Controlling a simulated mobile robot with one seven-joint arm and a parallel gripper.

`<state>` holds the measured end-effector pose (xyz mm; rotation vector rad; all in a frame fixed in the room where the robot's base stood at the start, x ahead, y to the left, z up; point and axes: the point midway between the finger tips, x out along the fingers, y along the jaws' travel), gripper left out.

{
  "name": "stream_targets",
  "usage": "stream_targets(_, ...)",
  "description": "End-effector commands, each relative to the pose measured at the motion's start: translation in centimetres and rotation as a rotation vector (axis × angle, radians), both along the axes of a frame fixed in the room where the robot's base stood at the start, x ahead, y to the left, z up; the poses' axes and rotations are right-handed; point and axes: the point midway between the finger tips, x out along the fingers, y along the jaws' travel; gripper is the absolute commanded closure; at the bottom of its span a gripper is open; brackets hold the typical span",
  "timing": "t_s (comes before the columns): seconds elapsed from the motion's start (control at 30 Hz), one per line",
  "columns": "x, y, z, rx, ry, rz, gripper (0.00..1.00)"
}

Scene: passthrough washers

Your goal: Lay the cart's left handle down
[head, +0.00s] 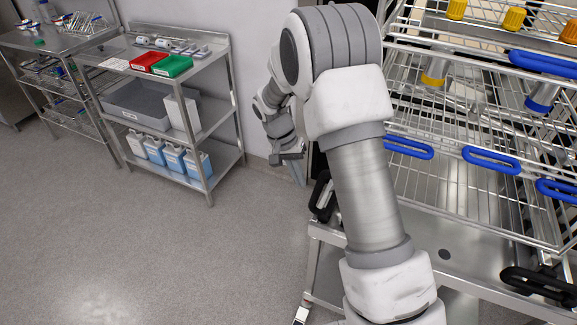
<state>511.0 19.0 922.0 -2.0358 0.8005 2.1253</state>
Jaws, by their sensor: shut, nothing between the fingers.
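The steel cart (470,275) stands at the right, partly hidden by my arm. Its left handle (321,197) is black and shows at the cart's left corner, just left of my forearm. It looks raised at a steep tilt, but part of it is hidden, so its exact angle is unclear. The cart's right handle (540,284) is also black and is at the front right. My gripper (299,177) is shut and empty. In the picture it is just above and left of the left handle; whether it touches the handle is unclear.
A wire rack (470,190) with blue handles sits on the cart. A steel shelf (165,50) with red and green trays, a grey bin and blue-labelled bottles stands at the left by the wall. The grey floor (150,255) left of the cart is clear.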

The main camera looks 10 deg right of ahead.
Motion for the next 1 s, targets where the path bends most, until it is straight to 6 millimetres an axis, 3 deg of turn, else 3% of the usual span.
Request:
stream_targets(0.23, -0.8, -1.8, -0.3, 0.001, 0.001, 0.001, 1.00)
stream_targets(1.0, -0.1, -2.4, 0.0, 0.034, -0.023, 0.000, 1.00)
